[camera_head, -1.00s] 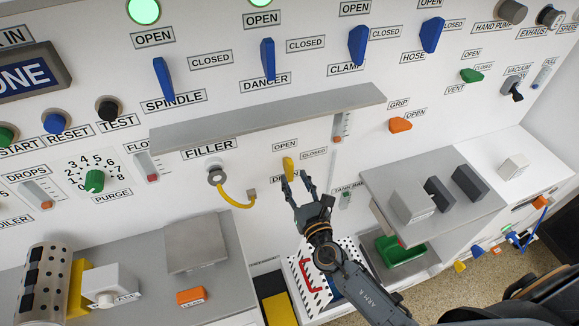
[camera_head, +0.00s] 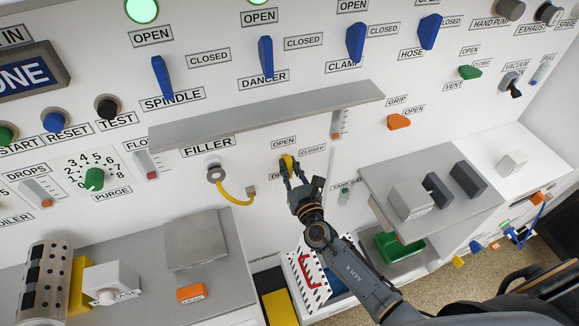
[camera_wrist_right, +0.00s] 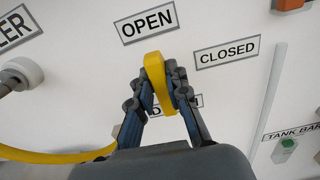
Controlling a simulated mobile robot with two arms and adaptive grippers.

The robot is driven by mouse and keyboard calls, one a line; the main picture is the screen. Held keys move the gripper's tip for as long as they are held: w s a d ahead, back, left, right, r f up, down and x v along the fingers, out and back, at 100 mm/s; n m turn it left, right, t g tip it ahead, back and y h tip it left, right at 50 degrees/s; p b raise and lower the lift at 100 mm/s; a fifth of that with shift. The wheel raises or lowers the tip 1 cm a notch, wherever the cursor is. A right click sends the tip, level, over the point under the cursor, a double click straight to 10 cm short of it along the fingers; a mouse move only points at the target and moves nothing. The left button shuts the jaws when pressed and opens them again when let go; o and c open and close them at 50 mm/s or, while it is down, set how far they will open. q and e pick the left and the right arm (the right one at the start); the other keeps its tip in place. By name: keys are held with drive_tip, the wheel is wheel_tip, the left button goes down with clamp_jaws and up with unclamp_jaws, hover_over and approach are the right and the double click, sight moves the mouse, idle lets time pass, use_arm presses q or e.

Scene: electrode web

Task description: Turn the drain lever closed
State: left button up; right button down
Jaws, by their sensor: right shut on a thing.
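The yellow drain lever (camera_head: 288,161) is on the white panel below the shelf. It also shows in the right wrist view (camera_wrist_right: 156,75), upright with its top just under the OPEN label (camera_wrist_right: 146,22). The CLOSED label (camera_wrist_right: 227,53) is to its right, and the DRAIN label is mostly hidden behind the gripper. My right gripper (camera_head: 293,170) is at the lever, and in the right wrist view its fingers (camera_wrist_right: 160,88) stand on both sides of the lever, shut on it. My left gripper is not in view.
A grey shelf (camera_head: 270,115) juts out above the lever. A yellow hose (camera_head: 232,198) hangs from the filler port (camera_head: 216,173) to the left. A grey ledge with blocks (camera_head: 400,170) juts out to the right. A white perforated bin (camera_head: 305,280) is below.

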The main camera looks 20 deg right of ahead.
drive_tip(key=m+b, duration=0.2)
drive_tip(key=m, duration=0.1)
drive_tip(key=shift+d+f+m+b, duration=0.15)
drive_tip(key=shift+m+b, duration=0.15)
drive_tip(key=m+b, duration=0.1)
drive_tip(key=m, duration=0.1)
drive_tip(key=m+b, duration=0.1)
drive_tip(key=m, duration=0.2)
drive_tip(key=shift+d+f+m+b, duration=0.1)
drive_tip(key=shift+d+m+b, duration=0.1)
drive_tip(key=shift+m+b, duration=0.15)
drive_tip(key=m+b, duration=0.1)
drive_tip(key=m, duration=0.4)
drive_tip(key=m+b, duration=0.1)
drive_tip(key=m, duration=0.2)
drive_tip(key=shift+d+f+m+b, duration=0.15)
drive_tip(key=shift+f+m+b, duration=0.1)
drive_tip(key=shift+b, duration=0.05)
drive_tip(key=c, duration=1.3)
unclamp_jaws()
